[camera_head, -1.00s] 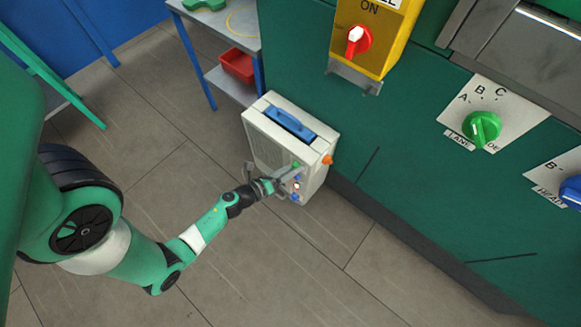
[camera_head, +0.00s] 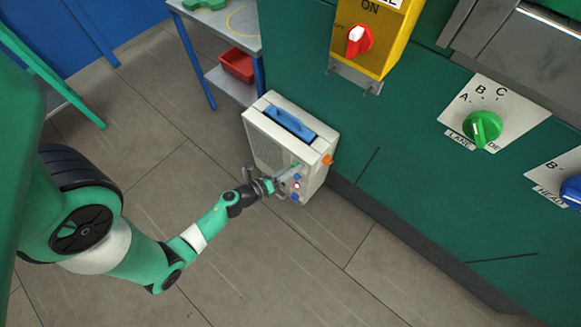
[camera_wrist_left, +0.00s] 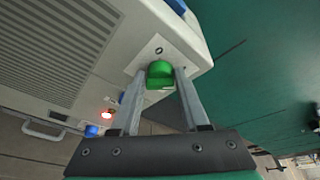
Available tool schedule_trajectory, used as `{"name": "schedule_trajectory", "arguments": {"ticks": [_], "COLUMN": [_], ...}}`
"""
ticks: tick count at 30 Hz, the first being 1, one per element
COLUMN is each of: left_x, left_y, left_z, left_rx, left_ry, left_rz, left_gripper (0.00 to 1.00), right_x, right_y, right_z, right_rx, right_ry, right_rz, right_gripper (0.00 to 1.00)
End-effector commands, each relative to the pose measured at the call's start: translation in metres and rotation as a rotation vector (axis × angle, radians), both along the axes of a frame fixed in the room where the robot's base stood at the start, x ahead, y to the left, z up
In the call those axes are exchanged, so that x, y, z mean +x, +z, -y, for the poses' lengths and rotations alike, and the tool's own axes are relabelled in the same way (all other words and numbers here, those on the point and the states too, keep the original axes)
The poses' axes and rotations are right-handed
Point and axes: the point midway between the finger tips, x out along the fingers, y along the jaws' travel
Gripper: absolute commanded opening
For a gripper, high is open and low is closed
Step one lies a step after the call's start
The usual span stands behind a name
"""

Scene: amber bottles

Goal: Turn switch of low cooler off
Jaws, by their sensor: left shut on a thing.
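The low cooler (camera_head: 262,148) is a cream box with a blue top handle, standing on the floor against the green machine. Its green switch knob (camera_wrist_left: 160,74) sits on a pale plate with a round mark in the left wrist view. My left gripper (camera_head: 287,171) reaches the cooler's control side in the head view. In the left wrist view its two fingers (camera_wrist_left: 159,82) are closed on either side of the green knob. The fingers partly cover the panel. My right gripper is in neither view.
A red lamp (camera_wrist_left: 108,114) glows on the cooler, beside a blue part (camera_wrist_left: 91,130). An orange part (camera_head: 327,159) sticks out on the cooler's right side. The green machine (camera_head: 400,160) rises close behind. A table (camera_head: 235,55) with a red bin (camera_head: 237,65) stands at the back. The floor in front is clear.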

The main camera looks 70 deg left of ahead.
Motion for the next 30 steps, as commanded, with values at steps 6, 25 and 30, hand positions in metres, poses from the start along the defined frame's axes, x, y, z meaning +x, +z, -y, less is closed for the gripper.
{"name": "schedule_trajectory", "arguments": {"ticks": [6, 25, 30], "left_x": [0.000, -0.001, -0.002], "left_y": [0.001, -0.004, -0.006], "left_z": [-0.001, -0.005, -0.005], "left_rx": [-0.067, -0.528, -0.665], "left_ry": [0.001, -0.001, -0.001], "left_rz": [0.045, 0.340, 0.426], "left_gripper": [0.00, 0.00, 0.00], "right_x": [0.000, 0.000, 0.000], "right_y": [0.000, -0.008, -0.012], "right_z": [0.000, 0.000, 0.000], "right_rx": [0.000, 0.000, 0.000], "right_ry": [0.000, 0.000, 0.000], "right_rz": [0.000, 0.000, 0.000], "right_gripper": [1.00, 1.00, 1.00]}}
